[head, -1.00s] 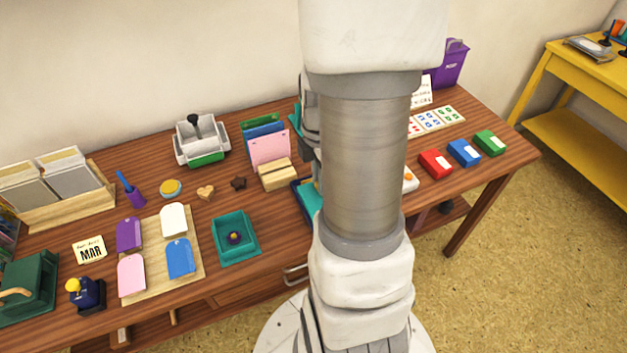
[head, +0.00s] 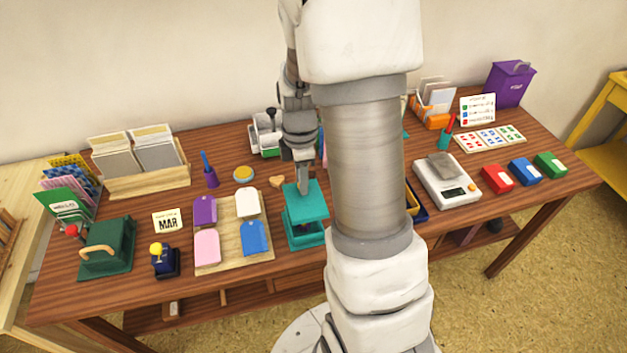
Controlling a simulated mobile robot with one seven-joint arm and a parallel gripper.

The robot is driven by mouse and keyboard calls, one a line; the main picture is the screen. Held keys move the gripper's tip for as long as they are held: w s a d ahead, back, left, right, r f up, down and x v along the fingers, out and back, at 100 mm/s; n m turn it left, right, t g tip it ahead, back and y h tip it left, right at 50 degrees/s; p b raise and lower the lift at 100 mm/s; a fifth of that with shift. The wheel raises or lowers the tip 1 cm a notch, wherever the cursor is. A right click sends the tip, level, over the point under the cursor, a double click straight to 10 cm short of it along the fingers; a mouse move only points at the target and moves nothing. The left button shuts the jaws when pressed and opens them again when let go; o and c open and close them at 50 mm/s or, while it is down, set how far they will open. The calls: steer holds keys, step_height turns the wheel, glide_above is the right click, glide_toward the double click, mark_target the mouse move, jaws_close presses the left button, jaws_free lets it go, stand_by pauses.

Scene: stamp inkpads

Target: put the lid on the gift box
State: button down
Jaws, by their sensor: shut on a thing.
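The teal gift box (head: 304,241) stands on the wooden table, left of my arm, with its front wall showing. The teal lid (head: 312,207) is over the box, and a darker gap shows between them at the front. I cannot tell whether the lid touches the rim anywhere. My gripper (head: 303,186) points down and is shut on the lid from above. The inside of the box is mostly hidden under the lid.
A wooden board (head: 235,255) with several coloured tags lies left of the box. A wooden heart (head: 277,182) is close behind. A white scale (head: 447,181) stands right of my arm. Bare table lies in front of the box.

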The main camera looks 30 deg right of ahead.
mark_target(301, 198)
steer(key=shift+w+a+f, duration=0.15)
steer(key=shift+a, duration=0.1)
steer(key=shift+f+b, duration=2.15)
steer(key=shift+f, duration=0.6)
steer(key=shift+d+f+b, duration=0.1)
steer(key=shift+f+b, duration=0.35)
steer(key=shift+b, duration=0.1)
steer(key=shift+c, duration=0.8)
jaws_free()
steer(key=shift+r, duration=0.15)
steer(key=shift+r+p, duration=2.7)
steer(key=shift+r, duration=0.7)
